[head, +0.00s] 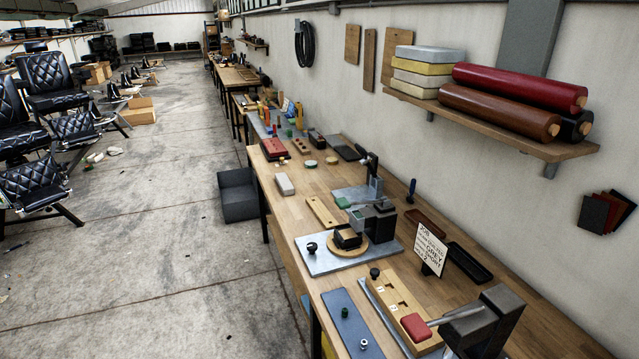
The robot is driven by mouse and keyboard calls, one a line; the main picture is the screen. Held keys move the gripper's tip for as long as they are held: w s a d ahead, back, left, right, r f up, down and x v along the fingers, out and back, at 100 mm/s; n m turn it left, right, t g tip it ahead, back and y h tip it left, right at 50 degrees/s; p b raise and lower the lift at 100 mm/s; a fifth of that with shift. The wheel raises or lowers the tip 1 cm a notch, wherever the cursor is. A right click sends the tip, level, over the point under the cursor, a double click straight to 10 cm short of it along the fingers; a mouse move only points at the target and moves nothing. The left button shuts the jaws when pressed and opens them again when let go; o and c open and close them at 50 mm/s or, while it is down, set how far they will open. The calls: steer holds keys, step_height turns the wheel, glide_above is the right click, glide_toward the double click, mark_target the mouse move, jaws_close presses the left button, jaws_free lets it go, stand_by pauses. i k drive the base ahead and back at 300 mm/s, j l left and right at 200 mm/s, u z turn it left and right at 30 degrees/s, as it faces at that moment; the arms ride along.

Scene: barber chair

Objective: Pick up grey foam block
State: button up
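A pale grey slab (430,53), which looks like foam, lies on top of a stack of slabs on the wall shelf at upper right. A yellow slab (423,68) is directly under it, with paler slabs below. A smaller pale grey-white block (284,184) lies on the workbench left of centre. I cannot tell from this view which one is the grey foam block. My gripper is not in view.
The shelf (480,122) also holds rolls, including a red roll (520,88).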

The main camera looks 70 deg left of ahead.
mark_target(286, 189)
steer(key=u, duration=2.75)
steer(key=i+j+z, duration=0.4)
steer(key=i+j, duration=0.75)
steer(key=i, duration=0.4)
steer(key=i+j+z, duration=0.45)
steer(key=i+j, duration=0.95)
steer(key=j, duration=0.15)
